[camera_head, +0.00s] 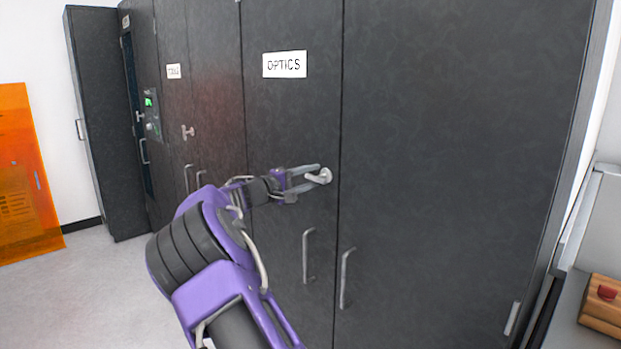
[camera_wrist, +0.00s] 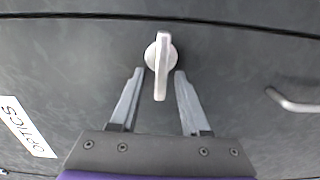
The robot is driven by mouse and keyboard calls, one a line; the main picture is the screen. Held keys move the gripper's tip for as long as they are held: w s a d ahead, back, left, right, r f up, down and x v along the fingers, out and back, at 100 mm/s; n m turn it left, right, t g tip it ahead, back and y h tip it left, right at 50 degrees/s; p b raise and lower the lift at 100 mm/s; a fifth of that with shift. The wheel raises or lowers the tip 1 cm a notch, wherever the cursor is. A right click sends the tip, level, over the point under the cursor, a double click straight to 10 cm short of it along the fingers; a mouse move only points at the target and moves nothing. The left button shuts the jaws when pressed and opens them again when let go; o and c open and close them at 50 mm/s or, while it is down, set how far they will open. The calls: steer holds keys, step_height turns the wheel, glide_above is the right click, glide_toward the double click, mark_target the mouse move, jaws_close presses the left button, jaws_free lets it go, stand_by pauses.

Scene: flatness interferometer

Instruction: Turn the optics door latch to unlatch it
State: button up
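The optics door (camera_head: 285,120) is dark grey, closed, and carries a white OPTICS label (camera_head: 285,64). Its latch (camera_head: 319,177) is a silver lever on a round base near the door's right edge. In the head view the lever points left toward my gripper (camera_head: 302,182). In the wrist view the latch (camera_wrist: 161,62) lies ahead of my gripper (camera_wrist: 156,72), whose two grey fingers are spread apart. The lever's free end reaches to just between the fingertips, with a gap on each side. I see no contact.
A vertical handle (camera_head: 307,256) is below the latch on the optics door, and another handle (camera_head: 345,278) is on the door to the right. A tools cabinet (camera_head: 173,110) stands to the left. A wooden block (camera_head: 603,307) lies at the lower right. Open floor (camera_head: 90,290) shows at the left.

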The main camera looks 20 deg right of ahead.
steer(key=shift+a, duration=0.1)
steer(key=v, duration=1.7)
steer(key=shift+a, duration=0.1)
